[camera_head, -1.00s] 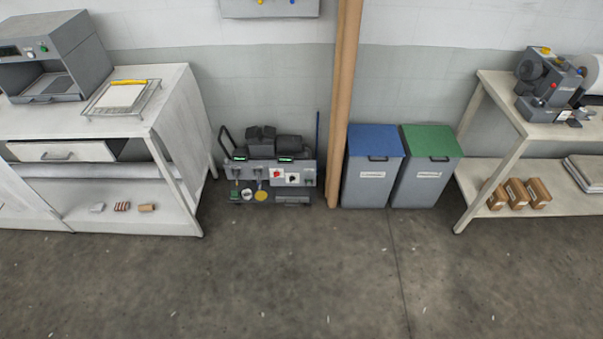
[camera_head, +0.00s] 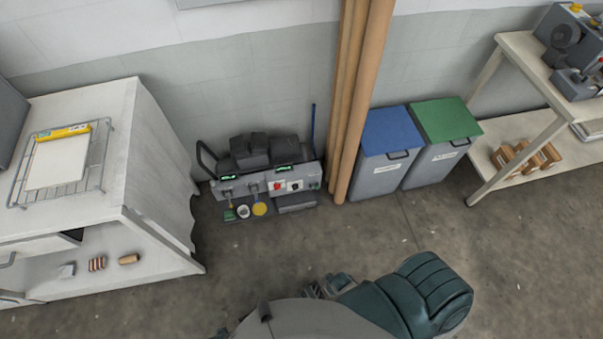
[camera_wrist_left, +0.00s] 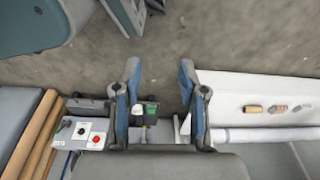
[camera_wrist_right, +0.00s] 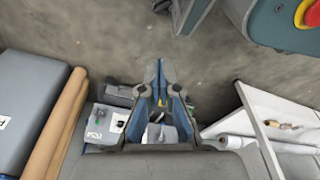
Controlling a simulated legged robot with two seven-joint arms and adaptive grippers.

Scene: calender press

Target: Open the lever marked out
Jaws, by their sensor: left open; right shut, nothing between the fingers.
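A low grey machine (camera_head: 262,170) stands on the floor against the wall. Its front panel (camera_head: 290,185) has a red knob (camera_head: 277,186), a black knob and small dark fittings that look like valves or levers. No lettering can be read, so I cannot tell which lever is marked out. The panel also shows in the left wrist view (camera_wrist_left: 84,131). My left gripper (camera_wrist_left: 160,72) is open and empty, pointing at the floor. My right gripper (camera_wrist_right: 158,68) is shut with nothing in it, with the panel beyond its fingers. Neither gripper touches the machine.
Brown tubes (camera_head: 361,95) lean right of the machine, beside a blue-lidded bin (camera_head: 385,170) and a green-lidded bin (camera_head: 436,155). A white table (camera_head: 115,190) stands left, another table (camera_head: 512,175) right. The floor in front is clear except for my own arm.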

